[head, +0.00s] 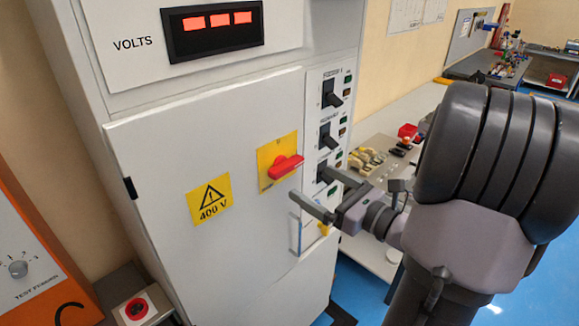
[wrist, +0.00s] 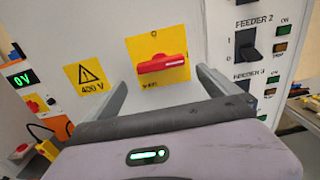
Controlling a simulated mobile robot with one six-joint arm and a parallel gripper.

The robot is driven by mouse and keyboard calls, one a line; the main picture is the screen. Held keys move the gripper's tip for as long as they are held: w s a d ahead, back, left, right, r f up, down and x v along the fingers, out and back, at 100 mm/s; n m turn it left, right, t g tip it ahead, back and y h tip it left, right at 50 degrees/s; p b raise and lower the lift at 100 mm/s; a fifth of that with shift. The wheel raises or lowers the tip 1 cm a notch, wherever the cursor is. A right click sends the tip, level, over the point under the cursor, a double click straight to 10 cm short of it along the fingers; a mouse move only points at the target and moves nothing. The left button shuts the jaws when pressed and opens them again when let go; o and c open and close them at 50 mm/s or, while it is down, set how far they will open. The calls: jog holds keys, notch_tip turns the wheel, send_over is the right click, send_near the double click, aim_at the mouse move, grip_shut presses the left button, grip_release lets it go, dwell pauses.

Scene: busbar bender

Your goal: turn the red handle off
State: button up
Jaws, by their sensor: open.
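The red handle (head: 286,167) sits on a yellow plate (head: 266,158) on the grey cabinet door, and its grip lies about horizontal. In the wrist view the handle (wrist: 162,64) shows between the two finger tips, slightly beyond them. My gripper (head: 309,182) is open and empty, just right of and below the handle in the head view. The fingers (wrist: 158,72) point toward the door, one on each side of the handle, and do not appear to touch it. The lettering on the plate is too small to read.
A column of black feeder switches (head: 328,137) runs along the cabinet just right of the handle. A 400 V warning sign (head: 210,200) is at left, and a lit red VOLTS display (head: 217,20) is above. An orange test panel (head: 30,262) stands at lower left.

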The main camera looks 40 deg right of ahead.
aim_at(291, 169)
jog(key=w, duration=0.8)
jog(key=shift+w+a, duration=0.2)
jog(key=shift+a, duration=0.1)
jog(key=shift+c, duration=0.2)
jog(key=c, duration=1.8)
jog(key=shift+o, duration=0.2)
jog(key=shift+d, duration=0.1)
